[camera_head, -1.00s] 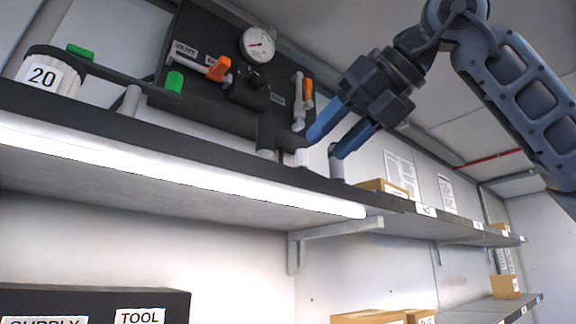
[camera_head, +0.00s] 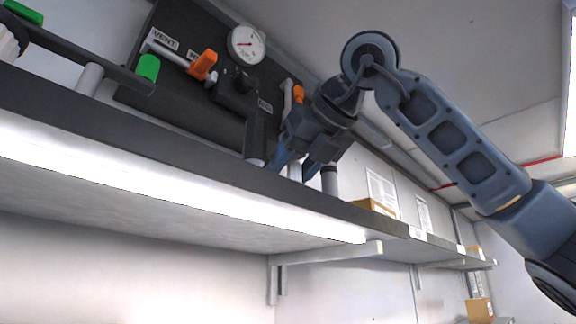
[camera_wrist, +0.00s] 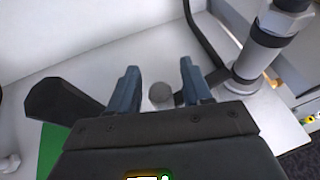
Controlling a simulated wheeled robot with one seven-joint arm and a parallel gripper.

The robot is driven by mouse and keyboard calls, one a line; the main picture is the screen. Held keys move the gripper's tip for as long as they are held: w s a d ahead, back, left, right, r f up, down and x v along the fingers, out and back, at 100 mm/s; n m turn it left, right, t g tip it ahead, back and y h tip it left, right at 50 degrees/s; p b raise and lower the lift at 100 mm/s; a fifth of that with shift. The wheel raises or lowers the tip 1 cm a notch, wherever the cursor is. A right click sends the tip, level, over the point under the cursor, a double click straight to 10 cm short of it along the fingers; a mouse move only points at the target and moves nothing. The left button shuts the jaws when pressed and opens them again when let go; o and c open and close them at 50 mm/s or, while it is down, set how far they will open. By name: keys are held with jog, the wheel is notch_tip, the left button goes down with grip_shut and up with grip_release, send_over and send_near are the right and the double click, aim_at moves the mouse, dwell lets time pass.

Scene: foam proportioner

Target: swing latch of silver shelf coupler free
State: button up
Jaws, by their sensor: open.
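My gripper (camera_head: 298,164) is open, pointing down just above the shelf, right of the black panel. In the wrist view, my gripper's fingers (camera_wrist: 159,85) stand on either side of a short grey post (camera_wrist: 161,95), with gaps showing. A silver cylindrical fitting with dark bands (camera_wrist: 255,55) stands to their right; this looks like the coupler. A dark strap-like bar runs beside it, but I cannot tell whether it is the latch. In the head view, a silver upright (camera_head: 330,180) stands just right of my fingers; it is partly hidden.
The black panel (camera_head: 140,85) carries a gauge (camera_head: 246,44) and orange-handled levers (camera_head: 203,64). A cardboard box (camera_head: 374,206) sits further right on the shelf (camera_head: 120,135). A bright lamp strip runs underneath.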

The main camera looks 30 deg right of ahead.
jog(key=shift+w+f, duration=0.1)
jog(key=shift+w, duration=0.15)
grip_shut()
dwell(0.3)
